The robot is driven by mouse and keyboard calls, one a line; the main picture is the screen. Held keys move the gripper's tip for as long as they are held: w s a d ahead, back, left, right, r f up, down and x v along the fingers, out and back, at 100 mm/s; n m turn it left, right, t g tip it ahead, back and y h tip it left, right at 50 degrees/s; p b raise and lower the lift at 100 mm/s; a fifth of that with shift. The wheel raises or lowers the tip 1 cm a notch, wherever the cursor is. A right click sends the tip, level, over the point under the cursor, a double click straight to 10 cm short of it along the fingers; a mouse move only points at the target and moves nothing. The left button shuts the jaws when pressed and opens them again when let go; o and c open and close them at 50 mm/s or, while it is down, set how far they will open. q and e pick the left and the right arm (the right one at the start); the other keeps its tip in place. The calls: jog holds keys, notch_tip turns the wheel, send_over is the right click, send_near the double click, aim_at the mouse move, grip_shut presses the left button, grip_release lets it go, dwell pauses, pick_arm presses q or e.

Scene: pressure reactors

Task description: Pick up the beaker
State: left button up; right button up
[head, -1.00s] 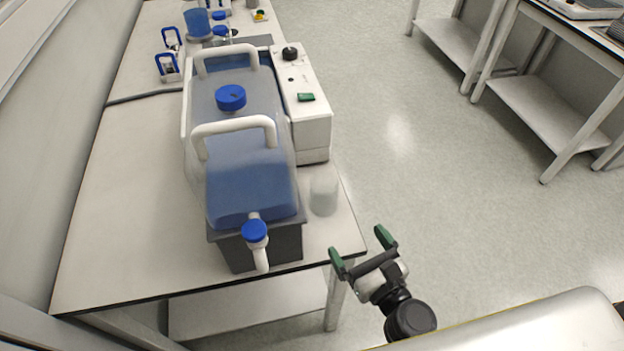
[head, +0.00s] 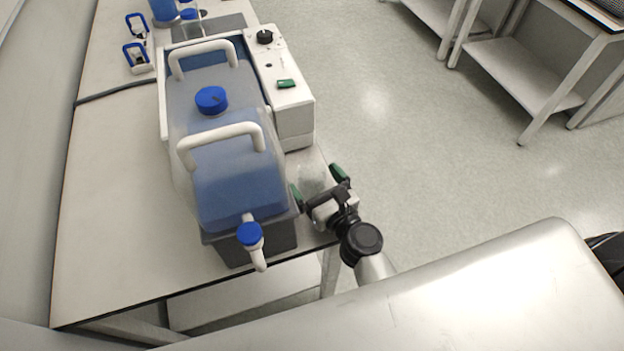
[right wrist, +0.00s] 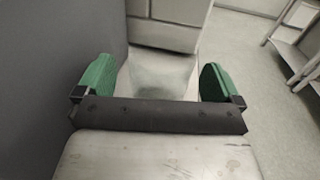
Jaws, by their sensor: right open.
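The beaker (head: 311,178) is a small, clear, frosted-looking cup standing on the white table near its right edge, beside the large carboy. My right gripper (head: 318,182) is open, with one green fingertip on either side of the beaker's near side in the head view. In the right wrist view the beaker (right wrist: 162,74) shows between the two green fingers of the right gripper (right wrist: 158,80), with space on both sides. Its lower part is hidden behind the dark gripper bar. My left gripper is not in view.
A large carboy (head: 236,188) with blue liquid, white handles and a spigot (head: 252,243) stands close left of the fingers. A white box device (head: 283,90) stands behind the beaker. Open floor (head: 400,130) lies to the right.

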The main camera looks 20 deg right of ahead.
jog(key=shift+x, duration=1.15)
jog(key=c, duration=1.1)
jog(key=shift+r, duration=0.1)
